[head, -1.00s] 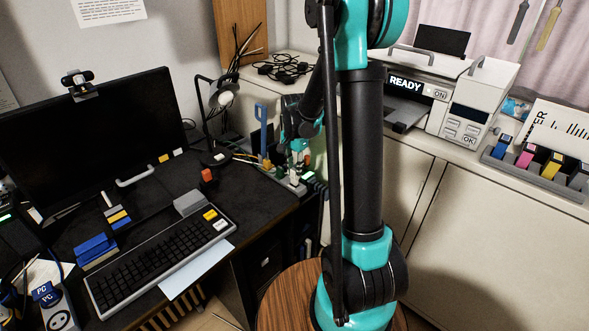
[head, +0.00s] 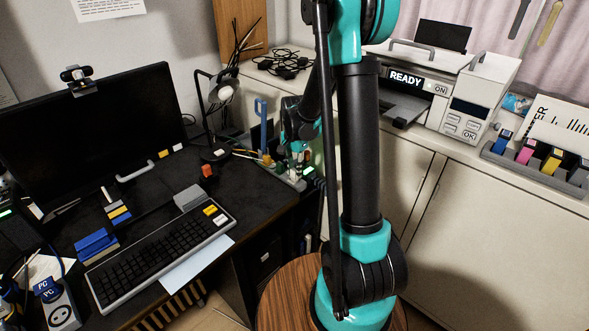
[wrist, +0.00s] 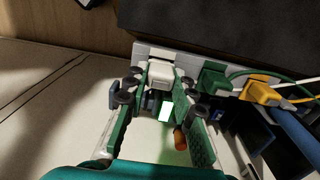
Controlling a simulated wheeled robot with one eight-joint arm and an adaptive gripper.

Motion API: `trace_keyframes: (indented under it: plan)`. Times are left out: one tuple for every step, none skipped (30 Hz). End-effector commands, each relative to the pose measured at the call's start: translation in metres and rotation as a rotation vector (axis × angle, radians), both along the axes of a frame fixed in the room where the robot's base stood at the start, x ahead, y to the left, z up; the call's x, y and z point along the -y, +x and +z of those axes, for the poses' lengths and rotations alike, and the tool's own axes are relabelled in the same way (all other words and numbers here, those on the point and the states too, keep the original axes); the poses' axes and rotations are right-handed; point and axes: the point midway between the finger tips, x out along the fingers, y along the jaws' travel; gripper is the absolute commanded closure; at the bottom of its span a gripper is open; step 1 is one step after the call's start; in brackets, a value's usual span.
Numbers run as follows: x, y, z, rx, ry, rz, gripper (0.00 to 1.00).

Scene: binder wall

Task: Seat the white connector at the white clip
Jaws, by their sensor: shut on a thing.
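The white connector (wrist: 160,74) is between my gripper's fingertips (wrist: 160,82) in the wrist view. My gripper is shut on it, with a green-padded finger on each side. The connector is at the left part of a pale grey strip (wrist: 190,59) along the desk edge. I cannot make out the white clip apart from the connector, nor tell how deep the connector sits. In the head view my gripper (head: 301,160) is at the desk's far right corner, small and partly hidden by my arm.
A green connector (wrist: 213,79) and a yellow connector (wrist: 262,91) with cables sit on the strip to the right. A small lit green-white patch (wrist: 166,110) shows between the fingers. In the head view a blue upright piece (head: 262,124) and a lamp (head: 219,92) stand close by.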

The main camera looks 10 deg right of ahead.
Motion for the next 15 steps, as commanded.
trace_keyframes:
  plan:
    - [0.0000, 0.0001, -0.0013, 0.000, 0.000, 0.000, 0.97]
    - [-0.0001, 0.0001, -0.0020, 0.000, 0.000, 0.000, 0.97]
    - [-0.0001, 0.0001, -0.0030, 0.000, 0.000, 0.000, 0.97]
    - [0.0000, 0.0001, -0.0037, 0.000, 0.000, 0.000, 0.97]
    - [-0.0001, 0.0001, -0.0044, 0.000, 0.000, 0.000, 0.97]
    - [-0.0001, 0.0001, -0.0053, 0.000, 0.000, 0.000, 0.97]
    - [-0.0001, 0.0001, -0.0060, 0.000, 0.000, 0.000, 0.97]
    - [-0.0001, 0.0001, -0.0066, 0.000, 0.000, 0.000, 0.97]
    - [0.0000, 0.0001, -0.0075, 0.000, 0.000, 0.000, 0.97]
    - [-0.0001, 0.0001, -0.0081, 0.000, 0.000, 0.000, 0.97]
    - [-0.0001, 0.0001, -0.0086, 0.000, 0.000, 0.000, 0.97]
    - [0.0000, 0.0000, -0.0089, 0.000, 0.000, 0.000, 0.74]
    - [0.0000, 0.0000, -0.0087, 0.000, 0.000, 0.000, 0.70]
    - [0.0000, 0.0000, -0.0087, 0.000, 0.000, 0.000, 0.67]
    - [0.0000, 0.0000, -0.0087, 0.000, 0.000, 0.000, 0.62]
